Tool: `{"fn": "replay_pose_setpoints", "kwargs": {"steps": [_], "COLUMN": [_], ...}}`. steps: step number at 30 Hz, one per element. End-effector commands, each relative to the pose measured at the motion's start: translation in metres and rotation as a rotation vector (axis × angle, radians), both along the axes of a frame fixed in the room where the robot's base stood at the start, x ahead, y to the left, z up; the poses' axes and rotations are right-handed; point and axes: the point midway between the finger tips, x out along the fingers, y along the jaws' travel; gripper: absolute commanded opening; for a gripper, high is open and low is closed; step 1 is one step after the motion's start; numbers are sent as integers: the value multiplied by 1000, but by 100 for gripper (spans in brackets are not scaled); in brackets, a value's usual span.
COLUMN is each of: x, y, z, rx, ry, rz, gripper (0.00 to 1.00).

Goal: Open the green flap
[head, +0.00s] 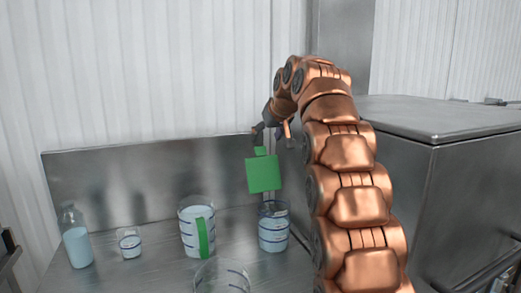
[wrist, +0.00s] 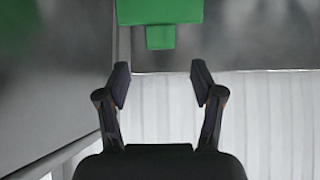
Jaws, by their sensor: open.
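The green flap (head: 263,174) is a flat square panel with a small tab (head: 260,151) on its top edge. In the head view it hangs in front of the steel backsplash, above a measuring cup. In the wrist view the flap (wrist: 160,11) is at the top edge, partly cut off, with its tab pointing towards my fingers. My gripper (wrist: 160,73) is open and empty, and its two fingertips are apart from the tab. In the head view my gripper (head: 271,130) is small and partly hidden by my arm, just above the tab.
On the steel counter stand a bottle (head: 76,244), a small beaker (head: 130,243), a jug with a green handle (head: 190,230), a measuring cup (head: 273,235) and a clear beaker (head: 221,279) at the front. A large steel cabinet (head: 440,150) stands right of my arm.

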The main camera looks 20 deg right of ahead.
Motion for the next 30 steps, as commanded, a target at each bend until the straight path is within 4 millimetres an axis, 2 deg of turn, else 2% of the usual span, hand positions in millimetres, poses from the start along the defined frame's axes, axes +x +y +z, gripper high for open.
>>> {"fn": "replay_pose_setpoints", "kwargs": {"steps": [15, 25, 30], "x": [45, 50, 50], "y": [0, 0, 0], "z": [-46, -51, -51], "rx": [1, 1, 0], "ry": [4, 1, 2], "rz": [1, 1, 0], "gripper": [67, 67, 50]}}
